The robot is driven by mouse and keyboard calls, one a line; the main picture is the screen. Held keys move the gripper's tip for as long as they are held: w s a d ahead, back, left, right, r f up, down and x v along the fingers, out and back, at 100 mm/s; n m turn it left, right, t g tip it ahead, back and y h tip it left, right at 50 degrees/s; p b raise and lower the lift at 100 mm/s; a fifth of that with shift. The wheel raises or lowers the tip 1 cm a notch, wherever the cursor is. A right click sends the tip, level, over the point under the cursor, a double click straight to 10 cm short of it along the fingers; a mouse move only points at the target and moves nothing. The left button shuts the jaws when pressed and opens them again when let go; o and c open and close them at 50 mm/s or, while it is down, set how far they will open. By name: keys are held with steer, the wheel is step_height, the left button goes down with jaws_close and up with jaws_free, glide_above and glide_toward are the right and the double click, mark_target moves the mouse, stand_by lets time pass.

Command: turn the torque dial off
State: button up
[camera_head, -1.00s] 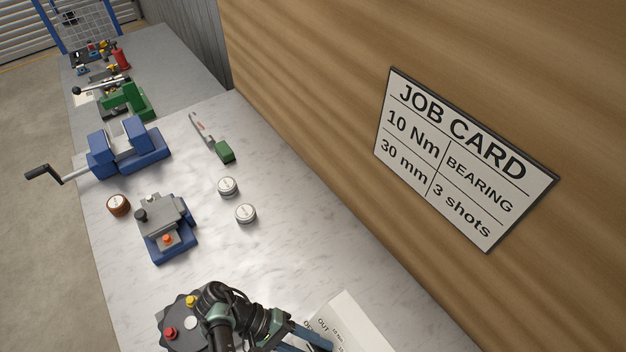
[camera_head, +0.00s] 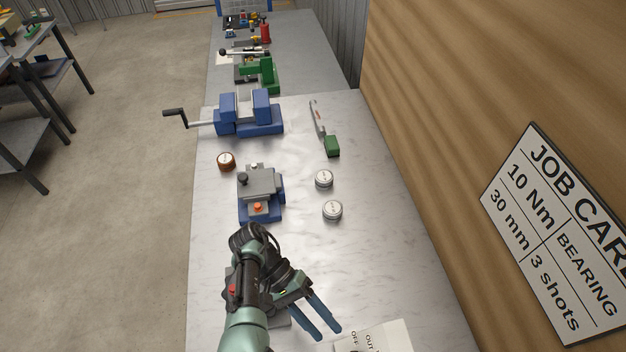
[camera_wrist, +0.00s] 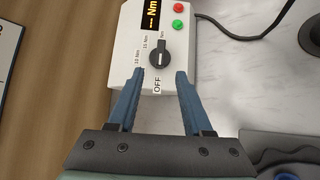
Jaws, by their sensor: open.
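The torque dial (camera_wrist: 159,53) is a black knob on a white control box (camera_wrist: 126,62) in the wrist view. A white mark near its upper end points up toward the "Nm" label at top right, away from the "OFF" label (camera_wrist: 157,85) below it. My gripper (camera_wrist: 160,72) is open and empty, its two blue fingers apart on either side of the "OFF" label, just short of the knob in the picture. I cannot tell their height above the box. In the head view my gripper (camera_head: 329,332) is beside the partly cut-off box (camera_head: 385,340); the dial is out of view there.
A black cable runs right. A blue-grey fixture (camera_head: 259,187), round tins (camera_head: 324,178) and a blue vise (camera_head: 247,115) stand on the bench. A job card (camera_head: 575,235) hangs on the wall.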

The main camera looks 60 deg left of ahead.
steer(key=v, duration=0.2)
steer(key=shift+s+a+r, duration=0.1)
steer(key=shift+a+r, duration=0.05)
steer(key=shift+a, duration=0.15)
stand_by(0.4)
